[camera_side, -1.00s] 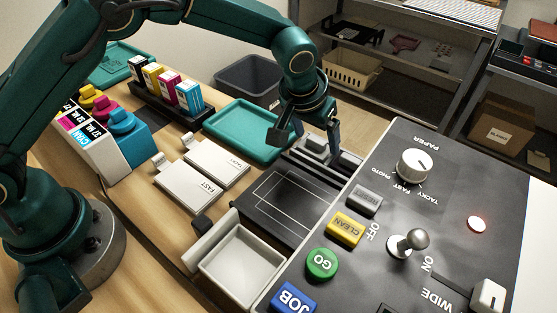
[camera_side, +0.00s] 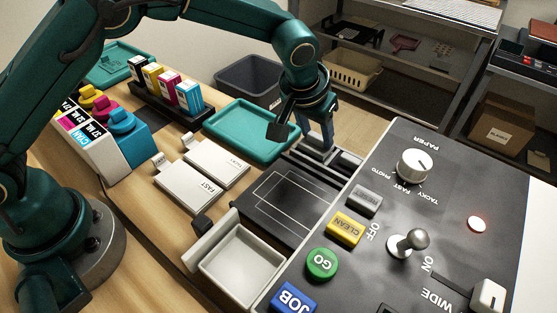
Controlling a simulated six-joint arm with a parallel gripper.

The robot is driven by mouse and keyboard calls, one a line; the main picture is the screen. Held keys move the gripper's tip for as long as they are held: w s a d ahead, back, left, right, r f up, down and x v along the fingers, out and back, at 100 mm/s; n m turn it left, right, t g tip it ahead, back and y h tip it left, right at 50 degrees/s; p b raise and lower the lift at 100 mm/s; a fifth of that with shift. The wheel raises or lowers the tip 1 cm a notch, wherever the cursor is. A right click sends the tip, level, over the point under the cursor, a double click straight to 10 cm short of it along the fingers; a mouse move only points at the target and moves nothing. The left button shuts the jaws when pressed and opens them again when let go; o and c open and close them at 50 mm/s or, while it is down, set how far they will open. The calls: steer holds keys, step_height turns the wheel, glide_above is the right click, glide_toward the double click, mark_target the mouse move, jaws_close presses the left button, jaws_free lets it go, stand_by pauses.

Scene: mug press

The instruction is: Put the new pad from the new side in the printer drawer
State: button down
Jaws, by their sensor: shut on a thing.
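My gripper (camera_side: 318,138) points down over a black slotted holder (camera_side: 345,163) beside the printer panel. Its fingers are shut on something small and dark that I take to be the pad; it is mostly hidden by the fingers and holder. I cannot tell whether it is clear of the slot, or which side of the holder is the new one. A pale drawer (camera_side: 208,240) stands pulled out at the printer's lower left. It looks empty.
The printer panel (camera_side: 450,200) carries a raised lever (camera_side: 408,243) and buttons. A black plate (camera_side: 285,200) with white outlines lies between holder and drawer. Two paper stacks (camera_side: 190,187), a teal tray (camera_side: 235,138) and ink cartridges (camera_side: 187,97) stand to the left.

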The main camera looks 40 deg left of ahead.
mark_target(313, 136)
steer(key=r, duration=0.3)
steer(key=shift+a+r, duration=0.3)
steer(key=shift+a, duration=0.05)
steer(key=s+a+r+m+h, duration=0.1)
steer(key=s+a+r+m, duration=0.15)
steer(key=a, duration=0.25)
steer(key=s+a+r+m+h, duration=0.1)
steer(key=s+a+r+m, duration=0.15)
steer(key=a, duration=0.35)
steer(key=s+d+r+m+g+h, duration=0.1)
steer(key=s+d+m+g, duration=0.25)
steer(key=s+m, duration=0.6)
steer(key=s+d+r+m+g, duration=0.15)
steer(key=s+m+g, duration=0.4)
steer(key=m, duration=0.75)
steer(key=shift+n+t, duration=0.25)
steer(key=shift+t, duration=0.35)
steer(key=s+d+f, duration=0.1)
steer(key=d+f, duration=0.1)
steer(key=d, duration=0.1)
steer(key=s+d+f, duration=0.2)
steer(key=d, duration=0.2)
steer(key=s+d+f, duration=0.2)
steer(key=d+f, duration=0.1)
steer(key=shift+s+d, duration=0.1)
steer(key=shift+d, duration=0.2)
steer(key=shift+d+f, duration=0.15)
steer(key=shift+f, duration=1.9)
steer(key=shift+f, duration=0.1)
